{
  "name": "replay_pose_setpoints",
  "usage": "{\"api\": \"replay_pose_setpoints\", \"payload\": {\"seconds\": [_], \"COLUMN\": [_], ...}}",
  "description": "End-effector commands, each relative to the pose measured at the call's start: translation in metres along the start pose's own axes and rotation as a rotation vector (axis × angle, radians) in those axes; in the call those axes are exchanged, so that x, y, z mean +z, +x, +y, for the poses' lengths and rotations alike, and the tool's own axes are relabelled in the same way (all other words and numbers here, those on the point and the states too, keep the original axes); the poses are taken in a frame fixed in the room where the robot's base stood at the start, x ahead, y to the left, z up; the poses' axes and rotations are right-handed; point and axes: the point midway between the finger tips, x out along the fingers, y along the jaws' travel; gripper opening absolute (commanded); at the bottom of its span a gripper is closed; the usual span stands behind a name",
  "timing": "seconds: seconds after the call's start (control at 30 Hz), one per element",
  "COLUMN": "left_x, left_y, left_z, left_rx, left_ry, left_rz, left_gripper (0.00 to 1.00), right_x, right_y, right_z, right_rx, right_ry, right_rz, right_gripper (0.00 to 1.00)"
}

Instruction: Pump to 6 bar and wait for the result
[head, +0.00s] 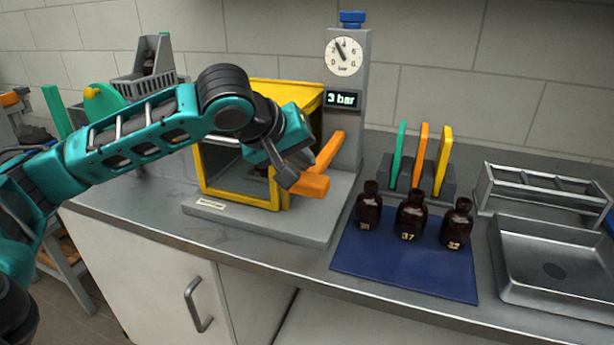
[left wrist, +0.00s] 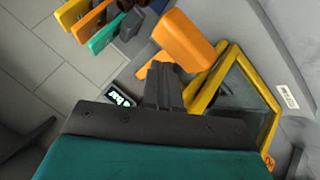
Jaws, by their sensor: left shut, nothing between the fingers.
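The pressure tester has a yellow-framed chamber (head: 235,190), a grey column with a round dial (head: 344,54), and a display (head: 342,99) reading 3 bar. Its orange pump lever (head: 312,185) sticks out at the chamber's right; the lever's orange end also shows in the left wrist view (left wrist: 186,40). My left gripper (head: 289,178) is shut and empty, right beside the lever's orange end; I cannot tell whether they touch. Its closed fingers (left wrist: 163,80) show in the left wrist view. My arm hides part of the chamber. My right gripper is not in view.
Three amber bottles (head: 410,214) stand on a blue mat (head: 400,268) to the right. Behind them a rack holds green, orange and yellow paddles (head: 423,155). A metal sink tray (head: 555,265) and wire rack (head: 540,190) are at far right. A grey basket (head: 140,86) stands behind my left arm.

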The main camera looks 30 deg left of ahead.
Motion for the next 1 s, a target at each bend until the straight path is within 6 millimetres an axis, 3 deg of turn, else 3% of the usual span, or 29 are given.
{"api": "replay_pose_setpoints", "payload": {"seconds": [1.0], "left_x": [0.0044], "left_y": [0.0059], "left_z": [-0.0042], "left_rx": [0.001], "left_ry": [0.0], "left_rz": [0.0], "left_gripper": [0.0], "right_x": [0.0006], "right_y": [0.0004], "right_z": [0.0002], "right_rx": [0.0], "right_ry": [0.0], "right_rz": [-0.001], "right_gripper": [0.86]}}
